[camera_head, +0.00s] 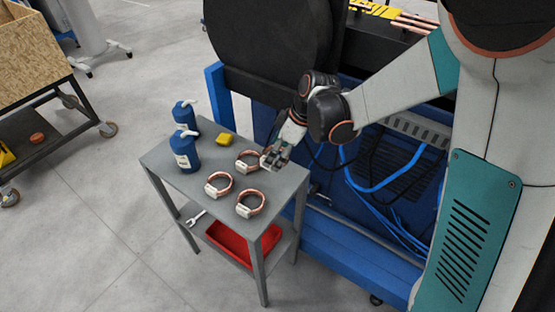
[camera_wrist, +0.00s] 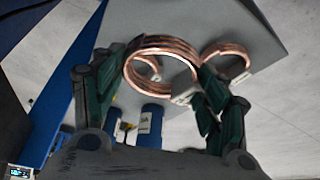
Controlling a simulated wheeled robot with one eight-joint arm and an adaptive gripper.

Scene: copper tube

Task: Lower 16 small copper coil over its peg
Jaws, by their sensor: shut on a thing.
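In the wrist view, a copper coil (camera_wrist: 178,46) with several stacked turns sits between the dark green fingers of my gripper (camera_wrist: 162,75). My gripper is shut on it, and the fingers touch its two sides. In the head view, my gripper (camera_head: 274,158) is over the back right part of the grey table (camera_head: 188,152). Copper rings with pale blocks lie on the table: one at the left (camera_head: 220,184), one at the front (camera_head: 250,204) and one beside my gripper (camera_head: 248,160). I cannot make out a peg.
Two blue bottles (camera_head: 186,150) and a yellow item (camera_head: 225,139) stand at the table's back left. A red tray (camera_head: 243,244) and a wrench (camera_head: 196,218) lie on the lower shelf. A blue-framed machine (camera_head: 350,237) stands close behind and right of the table.

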